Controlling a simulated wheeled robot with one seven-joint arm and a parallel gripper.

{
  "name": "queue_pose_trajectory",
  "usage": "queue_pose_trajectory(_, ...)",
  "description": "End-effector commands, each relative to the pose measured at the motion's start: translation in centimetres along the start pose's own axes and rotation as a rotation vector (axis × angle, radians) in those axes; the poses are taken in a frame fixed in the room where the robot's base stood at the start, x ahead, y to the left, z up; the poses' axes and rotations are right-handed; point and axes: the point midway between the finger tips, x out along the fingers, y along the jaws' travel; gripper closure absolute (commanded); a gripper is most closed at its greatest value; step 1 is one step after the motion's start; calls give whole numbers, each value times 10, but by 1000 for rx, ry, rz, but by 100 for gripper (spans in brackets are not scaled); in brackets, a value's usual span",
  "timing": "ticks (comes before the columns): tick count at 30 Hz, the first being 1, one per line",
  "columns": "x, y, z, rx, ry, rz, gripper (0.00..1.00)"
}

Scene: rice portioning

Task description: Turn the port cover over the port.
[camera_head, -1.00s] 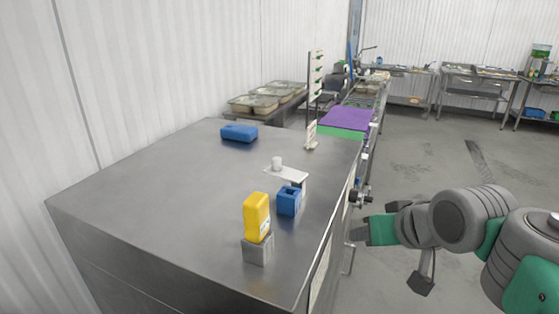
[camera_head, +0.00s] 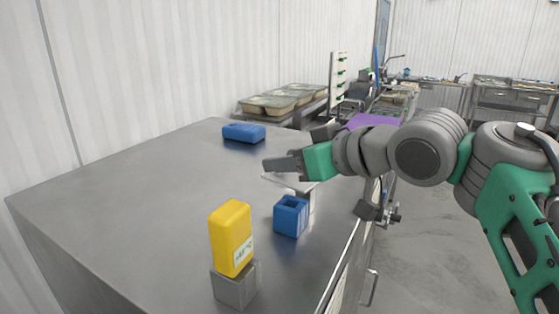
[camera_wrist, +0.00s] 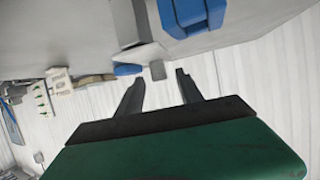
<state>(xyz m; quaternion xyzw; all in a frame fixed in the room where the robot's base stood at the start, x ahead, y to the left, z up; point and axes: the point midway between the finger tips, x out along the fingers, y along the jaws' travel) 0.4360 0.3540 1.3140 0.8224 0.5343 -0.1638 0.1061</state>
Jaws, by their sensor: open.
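A pale flat plate (camera_head: 292,185), which looks like the port cover, lies on the steel table behind a blue open-topped box. My gripper (camera_head: 281,165) is over the plate and hides most of it, including its small upright knob, in the head view. In the wrist view, the open fingers (camera_wrist: 160,78) point at a small grey knob (camera_wrist: 157,70), which shows between the tips; I cannot tell the gap to it. The plate also shows in the wrist view (camera_wrist: 136,52). I cannot make out the port itself.
The blue open-topped box (camera_head: 291,216) stands just in front of the plate. A yellow container (camera_head: 231,238) stands on a grey block (camera_head: 234,286) nearer the front. A blue block (camera_head: 244,132) lies farther back. The table's left side (camera_head: 130,195) is clear.

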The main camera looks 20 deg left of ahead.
Motion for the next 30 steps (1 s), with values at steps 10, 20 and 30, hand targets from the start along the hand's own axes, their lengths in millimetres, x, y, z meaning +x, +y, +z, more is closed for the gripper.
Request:
queue_pose_trajectory(10, 26, -1, 0, 0, 0, 0, 57)
queue_pose_trajectory(20, 26, -1, 0, -1, 0, -1, 75)
queue_pose_trajectory(30, 26, -1, 0, -1, 0, 0, 100)
